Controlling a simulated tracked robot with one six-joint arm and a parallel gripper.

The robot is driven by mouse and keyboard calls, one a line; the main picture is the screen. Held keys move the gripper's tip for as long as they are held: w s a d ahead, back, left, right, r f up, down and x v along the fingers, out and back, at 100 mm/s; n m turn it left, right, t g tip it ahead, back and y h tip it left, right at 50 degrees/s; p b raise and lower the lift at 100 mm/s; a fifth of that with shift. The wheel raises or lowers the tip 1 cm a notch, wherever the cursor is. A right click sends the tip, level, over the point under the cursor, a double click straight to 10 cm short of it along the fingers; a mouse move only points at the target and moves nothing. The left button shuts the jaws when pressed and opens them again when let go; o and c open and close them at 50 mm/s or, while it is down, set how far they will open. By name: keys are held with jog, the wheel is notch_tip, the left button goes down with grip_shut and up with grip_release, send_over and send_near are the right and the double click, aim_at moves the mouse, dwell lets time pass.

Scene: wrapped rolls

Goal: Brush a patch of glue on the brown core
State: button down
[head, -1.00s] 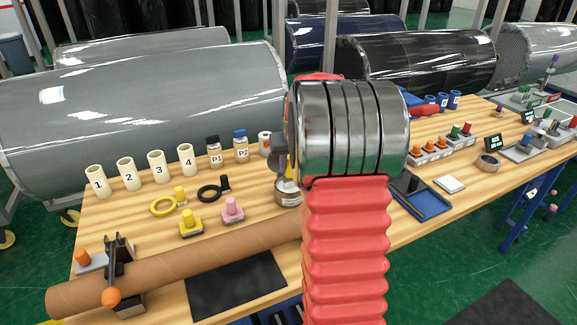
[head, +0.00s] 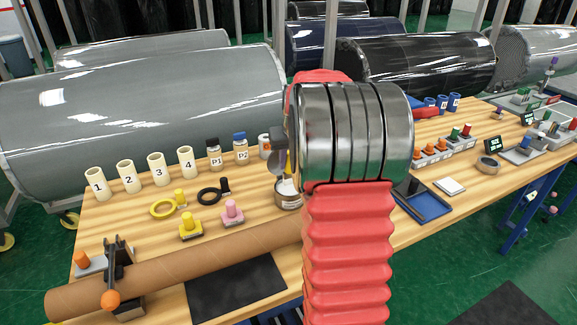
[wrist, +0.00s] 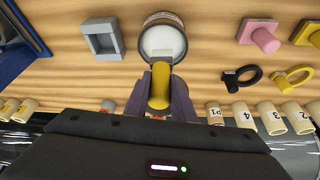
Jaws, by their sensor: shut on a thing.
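The brown core (head: 190,269) is a long cardboard tube lying along the front of the table in the head view; its right end is hidden behind my arm. In the wrist view, my gripper (wrist: 160,100) is shut on a yellow-handled brush (wrist: 160,83). The brush points at the open glue pot (wrist: 162,42), whose inside looks whitish. The brush tip is hard to make out, so I cannot tell whether it touches the glue. In the head view the glue pot (head: 288,197) stands behind the core, partly hidden by my arm.
A clamp with an orange knob (head: 111,299) sits at the core's left end. A black mat (head: 236,290) lies in front. Numbered cream cups (head: 127,176), two bottles (head: 214,153) and yellow and pink pegs (head: 231,212) stand behind. A grey square holder (wrist: 103,41) is beside the pot.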

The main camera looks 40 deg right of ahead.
jog(key=shift+r, duration=2.15)
jog(key=shift+a, duration=0.15)
